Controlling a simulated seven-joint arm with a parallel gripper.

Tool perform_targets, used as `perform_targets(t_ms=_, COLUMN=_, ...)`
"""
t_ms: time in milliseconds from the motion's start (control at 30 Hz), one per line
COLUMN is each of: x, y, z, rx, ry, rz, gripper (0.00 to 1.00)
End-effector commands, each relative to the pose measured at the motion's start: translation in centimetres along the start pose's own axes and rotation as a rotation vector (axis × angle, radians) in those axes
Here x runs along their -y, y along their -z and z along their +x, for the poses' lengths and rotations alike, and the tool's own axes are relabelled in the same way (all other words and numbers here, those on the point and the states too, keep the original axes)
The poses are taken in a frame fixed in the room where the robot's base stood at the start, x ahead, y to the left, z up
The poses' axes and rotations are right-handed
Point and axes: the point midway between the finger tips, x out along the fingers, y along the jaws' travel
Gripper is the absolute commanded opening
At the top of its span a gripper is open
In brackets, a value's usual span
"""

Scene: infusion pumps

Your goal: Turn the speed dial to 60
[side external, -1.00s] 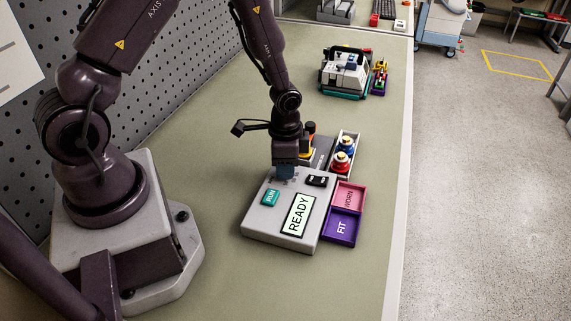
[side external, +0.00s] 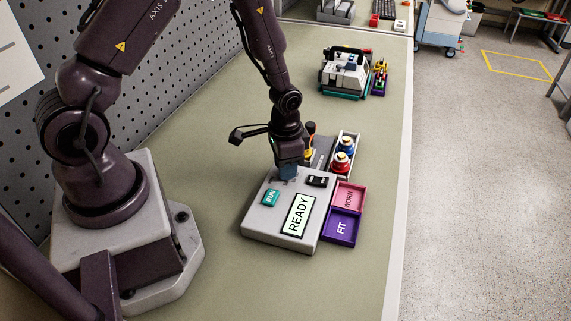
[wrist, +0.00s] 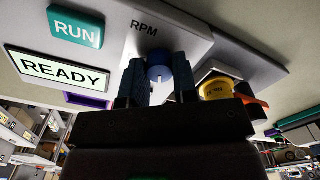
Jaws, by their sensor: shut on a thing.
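The grey pump unit (side external: 270,222) lies on the bench, with a teal RUN button (side external: 271,197) and a READY display (side external: 298,214) on its top. The speed dial is a small blue knob (wrist: 159,66), close to the RPM label (wrist: 144,27) in the wrist view. My gripper (side external: 287,172) points down at the far left corner of the pump's top. Its two blue fingers (wrist: 160,77) are shut on the dial, one on each side. The dial's scale and pointer reading are hidden or too small to read.
A black switch (side external: 317,180) sits on the pump beside my gripper. A pink WORN tray (side external: 349,190) and a purple FIT tray (side external: 341,227) stand at its right. Behind are a rack with red (side external: 341,162) and blue pieces and a yellow-topped part (wrist: 214,88). The bench in front is clear.

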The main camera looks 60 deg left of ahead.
Motion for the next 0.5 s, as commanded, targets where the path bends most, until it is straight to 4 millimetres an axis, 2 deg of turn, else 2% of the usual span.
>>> perform_targets(t_ms=67, x=-0.04, y=0.01, z=-0.09, rx=0.000, ry=0.000, rz=0.001, gripper=0.03)
perform_targets(t_ms=100, x=-0.04, y=0.01, z=-0.09, rx=0.000, ry=0.000, rz=0.002, gripper=0.36)
perform_targets(t_ms=167, x=-0.03, y=0.02, z=-0.08, rx=0.000, ry=0.000, rz=0.002, gripper=0.50)
perform_targets(t_ms=200, x=-0.03, y=0.01, z=-0.07, rx=0.000, ry=0.000, rz=0.002, gripper=0.53)
perform_targets(t_ms=500, x=0.01, y=0.04, z=-0.31, rx=-0.002, ry=0.000, rz=0.002, gripper=0.53)
